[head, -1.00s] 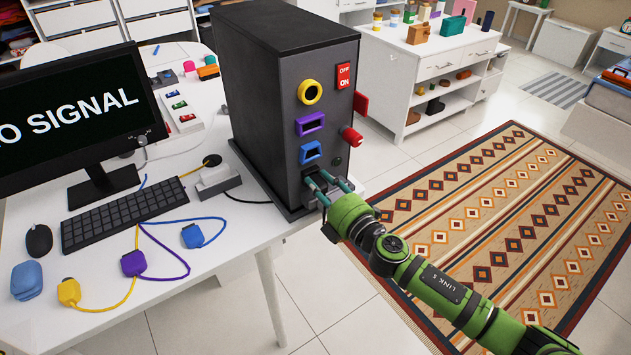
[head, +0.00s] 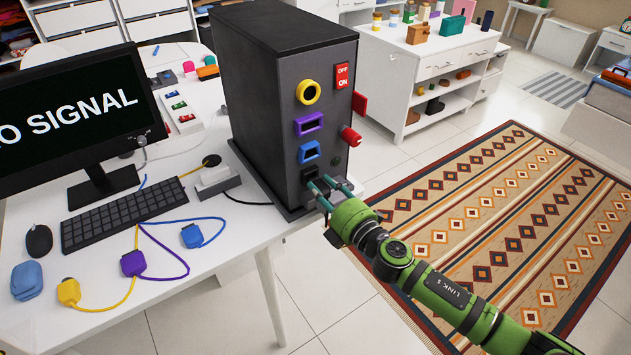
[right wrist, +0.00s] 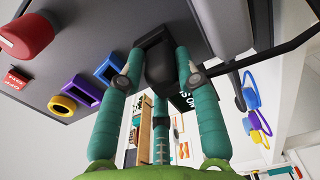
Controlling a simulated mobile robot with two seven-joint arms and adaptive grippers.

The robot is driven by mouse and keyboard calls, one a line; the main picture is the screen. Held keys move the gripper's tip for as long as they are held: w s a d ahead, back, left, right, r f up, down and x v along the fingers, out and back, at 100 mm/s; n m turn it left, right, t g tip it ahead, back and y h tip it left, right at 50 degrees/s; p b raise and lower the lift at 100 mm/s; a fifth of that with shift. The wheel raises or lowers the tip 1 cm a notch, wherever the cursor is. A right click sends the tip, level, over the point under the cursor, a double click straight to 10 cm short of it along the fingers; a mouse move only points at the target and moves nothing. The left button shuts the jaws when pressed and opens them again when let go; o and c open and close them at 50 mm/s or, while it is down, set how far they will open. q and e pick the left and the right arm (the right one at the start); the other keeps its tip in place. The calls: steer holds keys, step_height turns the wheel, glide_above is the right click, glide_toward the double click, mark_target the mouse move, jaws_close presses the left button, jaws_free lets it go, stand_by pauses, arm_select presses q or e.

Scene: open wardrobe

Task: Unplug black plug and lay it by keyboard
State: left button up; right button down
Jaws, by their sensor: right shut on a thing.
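The black plug (right wrist: 160,65) is between the teal fingers of my right gripper (head: 334,192), which is shut on it. The gripper is at the lower front of the dark computer tower (head: 265,110), by the black socket (head: 311,172). The plug is close to the socket; I cannot tell whether its tip is still inside. In the right wrist view my right gripper (right wrist: 160,75) has a finger on each side of the plug. The black keyboard (head: 122,215) lies on the white desk, left of the tower. My left gripper is not in view.
Blue (head: 191,236), purple (head: 133,263) and yellow (head: 68,291) plugs with cords lie in front of the keyboard. A mouse (head: 39,241) is at its left, a monitor (head: 70,115) behind. A white power strip (head: 217,180) sits between keyboard and tower. Bare desk lies right of the blue plug.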

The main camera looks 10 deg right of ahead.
steer(key=shift+s+d+r+p, duration=0.15)
steer(key=shift+s+r+p, duration=0.3)
steer(key=shift+r, duration=0.25)
steer(key=shift+s+d, duration=0.1)
steer(key=shift+s, duration=0.05)
stand_by(0.3)
steer(key=shift+v, duration=1.85)
